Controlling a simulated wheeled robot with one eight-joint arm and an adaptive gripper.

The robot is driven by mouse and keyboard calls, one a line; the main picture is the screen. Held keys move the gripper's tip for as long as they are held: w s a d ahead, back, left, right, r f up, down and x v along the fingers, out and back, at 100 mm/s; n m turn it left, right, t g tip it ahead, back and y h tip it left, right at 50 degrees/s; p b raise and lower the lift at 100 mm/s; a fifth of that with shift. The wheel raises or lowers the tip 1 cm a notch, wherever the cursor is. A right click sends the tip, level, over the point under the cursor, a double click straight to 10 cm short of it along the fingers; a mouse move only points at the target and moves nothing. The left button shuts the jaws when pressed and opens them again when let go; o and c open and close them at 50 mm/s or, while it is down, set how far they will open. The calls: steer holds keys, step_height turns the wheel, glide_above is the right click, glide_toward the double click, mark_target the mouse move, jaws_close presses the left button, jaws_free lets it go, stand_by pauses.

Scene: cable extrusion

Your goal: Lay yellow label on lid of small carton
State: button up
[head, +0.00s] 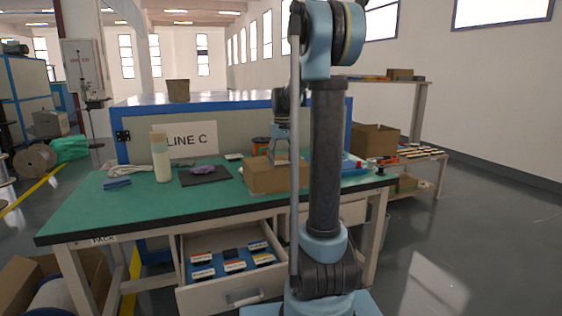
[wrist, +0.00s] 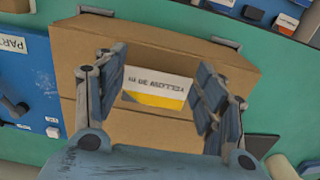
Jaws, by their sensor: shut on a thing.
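The yellow label (wrist: 157,84) is a white card with a yellow band and printed text, seen between my fingers in the wrist view. My gripper (wrist: 155,93) is shut on it, with one finger at each side. The small carton (wrist: 180,45) is brown and lies directly beneath the label. In the head view the carton (head: 270,179) sits near the bench's front edge, and my gripper (head: 279,150) points down over it. I cannot tell whether the label touches the lid. The label cannot be made out in the head view.
The open drawer (head: 232,290) below the bench holds several labelled items. On the green bench top (head: 120,213) stand a pale bottle (head: 161,158) and a dark mat (head: 205,175). A blue item (wrist: 32,75) lies beside the carton in the wrist view. The bench's left side is mostly clear.

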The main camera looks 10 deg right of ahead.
steer(key=shift+f, duration=0.45)
steer(key=o, duration=0.7)
steer(key=shift+o, duration=0.2)
step_height(320, 180, up, 12)
steer(key=shift+f, duration=0.1)
stand_by(0.7)
steer(key=s+f, duration=0.8)
steer(key=s, duration=0.4)
steer(key=s+f+m+t, duration=0.1)
steer(key=s+f, duration=0.7)
steer(key=s, duration=0.4)
steer(key=s+f+m+t, duration=0.1)
steer(key=s+f, duration=0.8)
steer(key=s, duration=0.4)
